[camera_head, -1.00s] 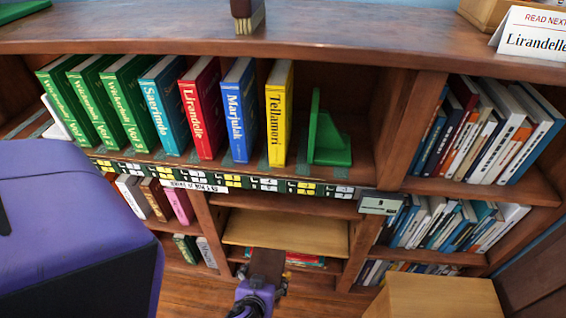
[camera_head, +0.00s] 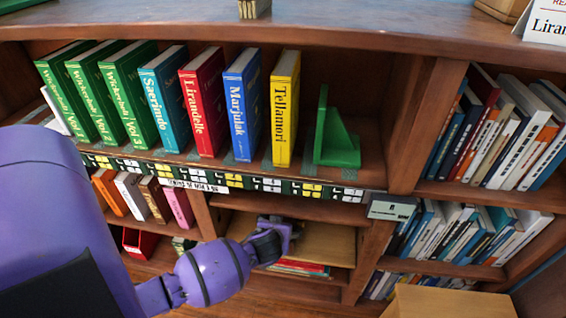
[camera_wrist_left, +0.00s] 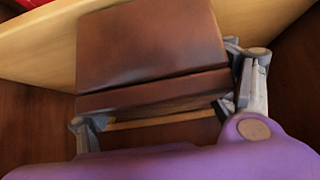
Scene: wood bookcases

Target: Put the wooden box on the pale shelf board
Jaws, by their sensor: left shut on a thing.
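The wooden box (camera_wrist_left: 148,45) is dark brown and sits between the fingers of my left gripper (camera_wrist_left: 168,108) in the left wrist view. The gripper is shut on it. In the head view, my left gripper (camera_head: 276,236) reaches into the lower middle bay, at the pale shelf board (camera_head: 328,244), and hides most of the box. The pale board also shows in the left wrist view (camera_wrist_left: 40,48), on both sides of the box. I cannot tell whether the box touches the board. My right gripper is not in view.
Several upright books and a green bookend (camera_head: 335,140) stand on the shelf above. A dark upright (camera_head: 371,255) bounds the bay at right. Red books (camera_head: 298,267) lie below the board. A pale wooden block (camera_head: 450,302) stands at bottom right.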

